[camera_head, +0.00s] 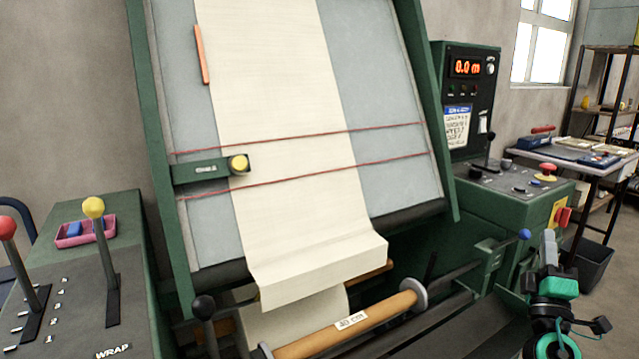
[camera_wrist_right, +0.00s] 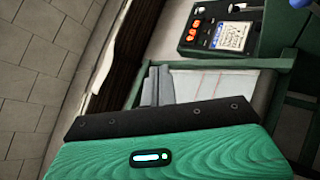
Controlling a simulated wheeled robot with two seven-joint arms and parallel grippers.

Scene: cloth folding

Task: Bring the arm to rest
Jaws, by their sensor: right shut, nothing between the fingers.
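My right gripper (camera_head: 549,240) is at the lower right of the head view, its grey fingers pointing up and shut with nothing between them. In the right wrist view its fingers (camera_wrist_right: 157,86) show above the green housing, close together. The cream cloth (camera_head: 285,110) hangs down the machine's slanted grey board and folds over near the bottom, to the left of the gripper and apart from it. My left gripper is not in view.
A wooden roller (camera_head: 345,325) lies below the cloth. A lever with a blue knob (camera_head: 524,235) is close to the left of my right gripper. The green control cabinet (camera_head: 500,195) stands behind it. A console with levers (camera_head: 75,290) is at left. Floor at far right (camera_head: 615,270) is open.

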